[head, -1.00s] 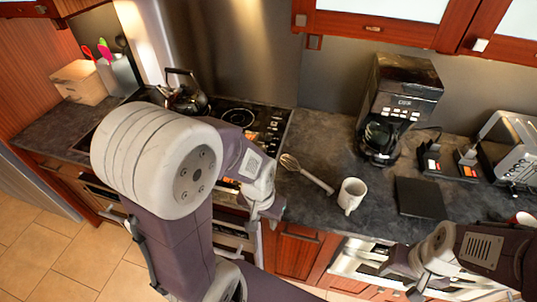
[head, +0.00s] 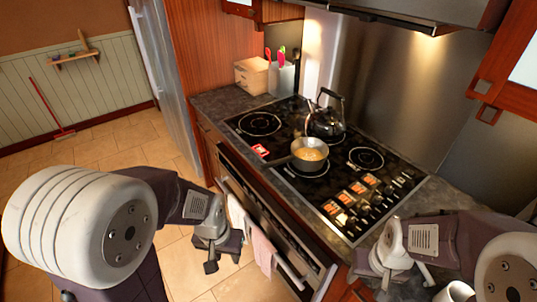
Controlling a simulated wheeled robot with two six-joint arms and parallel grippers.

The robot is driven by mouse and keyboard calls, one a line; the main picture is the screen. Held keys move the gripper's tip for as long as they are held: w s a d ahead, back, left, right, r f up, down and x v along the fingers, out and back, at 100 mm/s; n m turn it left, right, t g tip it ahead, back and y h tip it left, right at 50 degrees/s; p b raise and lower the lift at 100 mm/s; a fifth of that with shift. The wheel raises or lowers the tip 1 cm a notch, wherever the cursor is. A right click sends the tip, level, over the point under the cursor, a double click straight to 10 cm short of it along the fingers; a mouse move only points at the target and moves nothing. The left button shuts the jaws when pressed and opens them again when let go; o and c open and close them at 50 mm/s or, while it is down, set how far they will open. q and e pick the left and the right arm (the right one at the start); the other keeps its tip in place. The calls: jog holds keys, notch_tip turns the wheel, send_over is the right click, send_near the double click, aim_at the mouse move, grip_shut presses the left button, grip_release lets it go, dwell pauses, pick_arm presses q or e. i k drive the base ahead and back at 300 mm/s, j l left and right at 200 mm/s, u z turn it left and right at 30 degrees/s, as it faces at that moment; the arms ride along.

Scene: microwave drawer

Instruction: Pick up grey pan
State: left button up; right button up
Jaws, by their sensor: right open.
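The grey pan (head: 299,162) sits on the black stove top (head: 262,148) in the head view, with yellowish food inside. Its handle points left, toward the stove's front edge. My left gripper (head: 222,263) hangs in front of the oven, below and left of the pan, well apart from it. Its fingers are small and dark, and I cannot tell how far apart they are. My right gripper (head: 393,283) is open and empty at the lower right, near the counter's front edge, apart from the pan.
A black kettle (head: 325,122) stands just behind the pan. A red item (head: 260,150) lies left of the pan handle. Towels (head: 263,250) hang on the oven's front. A white mug (head: 455,291) is near my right arm.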

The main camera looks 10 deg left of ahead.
aim_at(298, 149)
jog(key=i+j+u, duration=0.8)
jog(key=i+l, duration=0.05)
jog(key=l, duration=0.05)
